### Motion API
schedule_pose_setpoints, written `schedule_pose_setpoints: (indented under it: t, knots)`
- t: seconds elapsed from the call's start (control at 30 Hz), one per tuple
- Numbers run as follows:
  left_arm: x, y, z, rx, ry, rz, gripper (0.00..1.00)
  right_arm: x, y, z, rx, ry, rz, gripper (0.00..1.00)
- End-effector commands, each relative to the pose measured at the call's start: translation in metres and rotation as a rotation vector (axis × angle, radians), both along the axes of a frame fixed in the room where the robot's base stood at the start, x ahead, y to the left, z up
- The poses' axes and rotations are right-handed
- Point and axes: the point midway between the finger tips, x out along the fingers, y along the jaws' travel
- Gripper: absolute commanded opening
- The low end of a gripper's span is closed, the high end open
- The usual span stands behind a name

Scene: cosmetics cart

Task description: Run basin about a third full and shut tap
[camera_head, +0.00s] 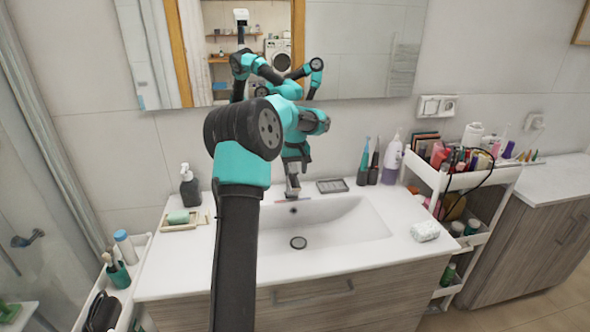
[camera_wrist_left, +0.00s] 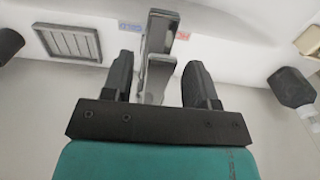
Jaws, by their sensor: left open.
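The white basin (camera_head: 340,222) is set in the counter, with its round drain (camera_head: 298,242) showing at the bottom. I can make out no water in it. The grey metal tap (camera_head: 292,189) stands at the basin's back edge. My left gripper (camera_wrist_left: 160,80) is open, its two dark fingers on either side of the tap lever (camera_wrist_left: 157,70) in the left wrist view, with gaps showing. Red and blue marks sit beside the tap there. In the head view my left gripper (camera_head: 294,168) is above the tap and partly hides it. My right gripper is not in view.
A soap dish (camera_head: 182,220) and dark pump bottle (camera_head: 190,187) stand left of the basin. A grey tray (camera_head: 331,186), electric toothbrushes and a white bottle (camera_head: 392,160) are behind right. A wrapped soap (camera_head: 425,231) lies right. A loaded cart (camera_head: 480,179) stands beside the counter.

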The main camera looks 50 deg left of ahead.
Motion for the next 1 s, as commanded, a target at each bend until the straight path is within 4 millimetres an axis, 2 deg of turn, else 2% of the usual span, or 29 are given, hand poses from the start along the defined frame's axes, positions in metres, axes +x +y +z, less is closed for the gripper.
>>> schedule_pose_setpoints:
  t: [0.1, 0.63, 0.87, 1.0]
  knots:
    - [0.0000, 0.0000, 0.0001, 0.000, 0.000, 0.000, 0.52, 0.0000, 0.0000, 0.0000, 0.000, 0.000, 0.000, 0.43]
    - [-0.0001, 0.0000, 0.0002, 0.000, 0.001, 0.000, 0.01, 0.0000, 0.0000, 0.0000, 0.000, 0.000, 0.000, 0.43]
    - [-0.0003, 0.0001, 0.0003, 0.000, 0.001, 0.000, 0.00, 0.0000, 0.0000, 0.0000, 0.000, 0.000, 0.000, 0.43]
    - [-0.0068, 0.0059, 0.0009, -0.008, 0.008, 0.012, 0.00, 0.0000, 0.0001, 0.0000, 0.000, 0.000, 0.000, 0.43]
